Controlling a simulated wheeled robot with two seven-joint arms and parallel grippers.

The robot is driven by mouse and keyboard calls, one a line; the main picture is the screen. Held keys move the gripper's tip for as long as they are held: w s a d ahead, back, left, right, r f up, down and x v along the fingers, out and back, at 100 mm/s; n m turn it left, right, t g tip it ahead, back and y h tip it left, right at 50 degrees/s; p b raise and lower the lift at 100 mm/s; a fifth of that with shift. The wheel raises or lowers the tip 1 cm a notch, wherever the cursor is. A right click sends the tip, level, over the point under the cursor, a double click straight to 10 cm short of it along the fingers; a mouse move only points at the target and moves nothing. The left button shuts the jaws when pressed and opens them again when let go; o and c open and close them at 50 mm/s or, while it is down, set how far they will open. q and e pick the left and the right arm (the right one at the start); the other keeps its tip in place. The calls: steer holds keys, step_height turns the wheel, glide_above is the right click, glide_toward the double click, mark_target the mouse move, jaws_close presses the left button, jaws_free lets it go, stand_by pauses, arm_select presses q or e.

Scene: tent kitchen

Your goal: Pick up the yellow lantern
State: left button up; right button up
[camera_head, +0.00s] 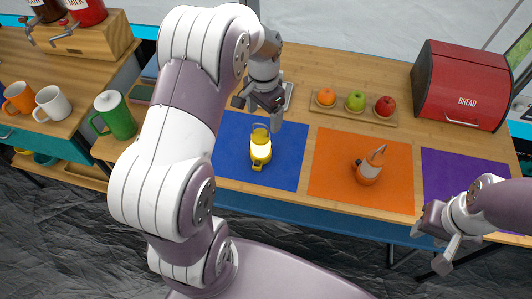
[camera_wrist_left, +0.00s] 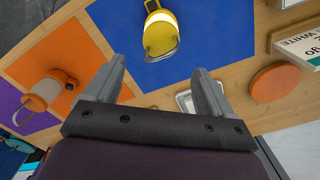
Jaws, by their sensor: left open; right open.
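The yellow lantern (camera_head: 260,147) stands on a blue mat (camera_head: 225,150) on the wooden counter, its lamp glowing white. In the left wrist view the lantern (camera_wrist_left: 159,33) shows beyond my fingers, with its grey wire handle. My left gripper (camera_head: 262,112) is open and empty, just behind the lantern and apart from it. My right gripper (camera_head: 433,249) is open and empty at the lower right, in front of the counter edge.
An orange lantern (camera_head: 369,170) stands on an orange mat (camera_head: 330,165) to the right. A purple mat (camera_head: 460,170), a fruit board (camera_head: 345,113) and a red bread box (camera_head: 460,85) are further along.

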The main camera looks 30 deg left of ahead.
mark_target(264, 132)
arm_select(q)
steer(key=shift+f, duration=0.85)
steer(key=shift+s+d+f, duration=0.1)
steer(key=shift+d+f, duration=0.1)
steer(key=shift+f, duration=0.1)
steer(key=f, duration=0.5)
steer(key=shift+a+f, duration=0.2)
steer(key=shift+r, duration=0.1)
steer(key=shift+c, duration=0.9)
jaws_close()
